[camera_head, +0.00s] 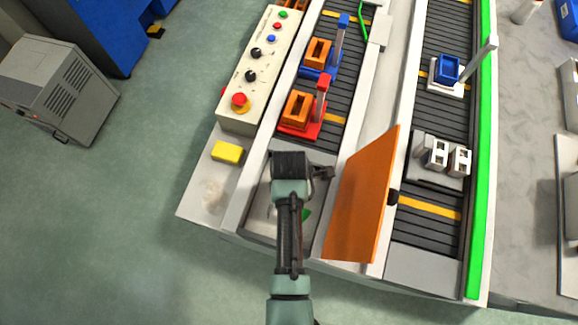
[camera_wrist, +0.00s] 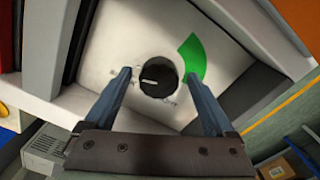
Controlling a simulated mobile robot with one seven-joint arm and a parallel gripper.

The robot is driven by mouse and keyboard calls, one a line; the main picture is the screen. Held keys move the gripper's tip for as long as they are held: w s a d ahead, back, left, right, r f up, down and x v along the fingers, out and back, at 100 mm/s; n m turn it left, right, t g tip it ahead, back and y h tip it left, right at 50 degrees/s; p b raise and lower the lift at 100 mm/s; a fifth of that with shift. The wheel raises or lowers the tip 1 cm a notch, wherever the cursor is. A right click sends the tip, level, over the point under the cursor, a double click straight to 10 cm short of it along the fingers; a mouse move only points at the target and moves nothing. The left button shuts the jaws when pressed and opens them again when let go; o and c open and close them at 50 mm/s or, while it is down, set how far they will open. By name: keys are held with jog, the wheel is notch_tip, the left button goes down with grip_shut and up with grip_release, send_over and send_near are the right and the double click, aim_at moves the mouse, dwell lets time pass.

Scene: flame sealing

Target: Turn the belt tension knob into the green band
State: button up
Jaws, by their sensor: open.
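The belt tension knob (camera_wrist: 159,77) is a round black knob with a white pointer line, set on a pale panel (camera_wrist: 110,45). Its pointer is toward the left in the wrist view. The green band (camera_wrist: 192,58) is an arc at the knob's upper right, and the pointer is outside it. My gripper (camera_wrist: 166,72) is open, with one finger on each side of the knob and visible gaps to it. In the head view my arm hides the knob, and a bit of the green band (camera_head: 305,214) shows beside it.
An open orange cover (camera_head: 362,200) stands just right of my gripper. A control box (camera_head: 262,65) with buttons and a yellow block (camera_head: 227,151) lie to the left. Conveyors carry a red fixture (camera_head: 302,130) and a pale fixture (camera_head: 441,176).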

jog(key=shift+f, duration=0.2)
jog(key=c, duration=1.4)
